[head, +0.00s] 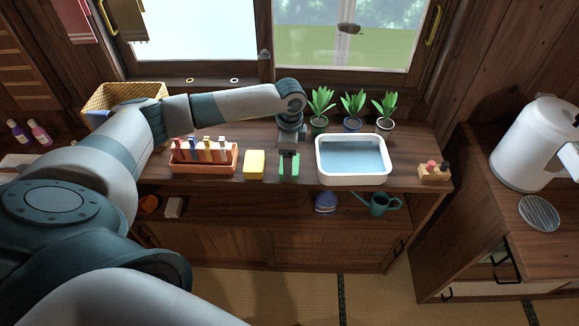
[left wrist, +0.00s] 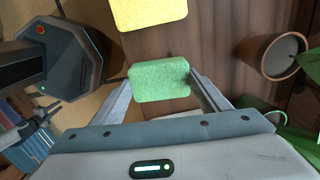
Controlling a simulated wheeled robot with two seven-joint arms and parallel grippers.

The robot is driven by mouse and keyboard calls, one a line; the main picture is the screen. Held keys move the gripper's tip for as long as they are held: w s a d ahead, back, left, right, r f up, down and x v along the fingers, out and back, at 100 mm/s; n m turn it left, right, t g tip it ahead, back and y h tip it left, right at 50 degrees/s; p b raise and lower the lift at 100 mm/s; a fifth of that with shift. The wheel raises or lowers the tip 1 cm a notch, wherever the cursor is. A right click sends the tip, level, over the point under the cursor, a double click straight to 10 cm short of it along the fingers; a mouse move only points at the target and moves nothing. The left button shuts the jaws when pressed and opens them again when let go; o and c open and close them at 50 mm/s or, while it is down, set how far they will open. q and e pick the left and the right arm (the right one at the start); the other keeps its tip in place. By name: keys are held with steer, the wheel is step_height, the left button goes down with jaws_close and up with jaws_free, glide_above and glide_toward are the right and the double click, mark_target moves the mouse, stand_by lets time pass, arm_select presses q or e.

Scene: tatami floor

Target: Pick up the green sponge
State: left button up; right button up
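The green sponge (head: 295,171) lies on the wooden counter between the yellow sponge (head: 254,164) and the white basin (head: 352,181). My left gripper (head: 289,154) is above it and hides part of it in the head view. In the left wrist view, the green sponge (left wrist: 160,81) shows between the tips of my left gripper (left wrist: 161,80), which is open. One finger is at each side of it. Contact cannot be made out. The yellow sponge (left wrist: 148,10) is just beyond it. My right gripper is not in view.
A red rack of tubes (head: 204,168) stands left of the yellow sponge. The basin holds water. Potted plants (head: 353,109) line the back by the window, and one pot (left wrist: 272,55) shows in the wrist view. A woven basket (head: 125,94) stands at the back left.

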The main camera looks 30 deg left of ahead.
arm_select(q)
steer(key=shift+r, duration=0.1)
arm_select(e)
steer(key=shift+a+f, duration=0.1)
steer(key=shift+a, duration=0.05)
arm_select(q)
steer(key=shift+r+b, duration=0.35)
steer(key=shift+r, duration=0.3)
step_height(320, 180, up, 2)
steer(key=shift+w+r+b, duration=0.1)
steer(key=shift+r+b, duration=0.15)
steer(key=shift+b, duration=0.25)
steer(key=w+d+r+b, duration=0.2)
steer(key=d+r, duration=0.5)
steer(key=d, duration=0.4)
steer(key=shift+w+b, duration=0.4)
steer(key=shift+w, duration=0.5)
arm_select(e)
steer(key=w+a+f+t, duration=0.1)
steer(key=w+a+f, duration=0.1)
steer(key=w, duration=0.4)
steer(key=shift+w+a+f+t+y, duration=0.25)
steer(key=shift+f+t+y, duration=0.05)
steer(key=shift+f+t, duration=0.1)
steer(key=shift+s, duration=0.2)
